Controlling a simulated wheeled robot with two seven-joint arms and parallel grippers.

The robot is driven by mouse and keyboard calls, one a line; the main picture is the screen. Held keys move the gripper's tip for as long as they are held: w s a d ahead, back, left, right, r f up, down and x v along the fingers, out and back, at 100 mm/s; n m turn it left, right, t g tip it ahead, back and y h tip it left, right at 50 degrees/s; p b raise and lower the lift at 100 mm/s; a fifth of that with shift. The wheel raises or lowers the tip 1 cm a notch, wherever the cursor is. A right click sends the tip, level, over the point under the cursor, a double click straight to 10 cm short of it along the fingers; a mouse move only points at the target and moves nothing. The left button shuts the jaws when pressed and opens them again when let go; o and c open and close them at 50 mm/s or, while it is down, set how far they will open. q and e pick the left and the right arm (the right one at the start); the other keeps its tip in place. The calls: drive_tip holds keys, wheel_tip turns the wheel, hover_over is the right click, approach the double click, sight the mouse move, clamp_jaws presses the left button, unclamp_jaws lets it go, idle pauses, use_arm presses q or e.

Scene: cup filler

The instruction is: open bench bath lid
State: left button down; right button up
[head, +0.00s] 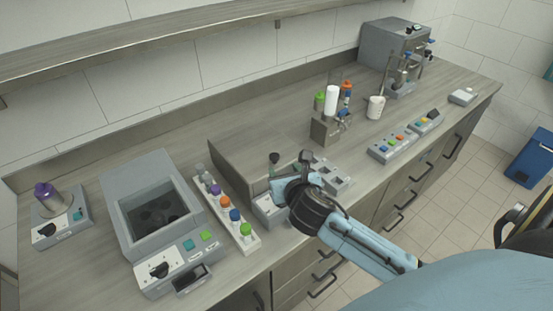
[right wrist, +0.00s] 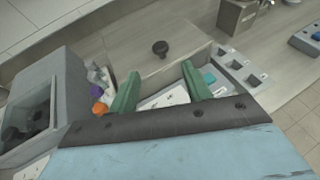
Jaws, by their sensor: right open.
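A wood-toned flat lid (head: 245,158) with a black round knob (head: 274,157) covers a box, seemingly the bench bath, mid-bench. In the right wrist view the lid (right wrist: 135,62) lies flat, and its knob (right wrist: 160,47) stands upright beyond my fingertips. A pale control panel (head: 268,206) is at the box's front, partly hidden by my gripper. My right gripper (head: 290,186) is over this front part. In the right wrist view its green fingers (right wrist: 158,82) are apart with nothing between them, short of the knob. My left gripper is not in view.
A white rack with coloured caps (head: 227,209) stands close left of the box. Farther left is a grey unit with an open well (head: 160,206). A grey tray with square pockets (head: 331,175) is close right. A dispenser stand (head: 328,128) is behind it.

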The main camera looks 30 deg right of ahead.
sight(275, 157)
drive_tip(key=x, duration=0.9)
drive_tip(key=shift+w+d+f+b, duration=0.1)
drive_tip(key=shift+w+f+b, duration=0.15)
drive_tip(key=shift+b, duration=0.15)
clamp_jaws()
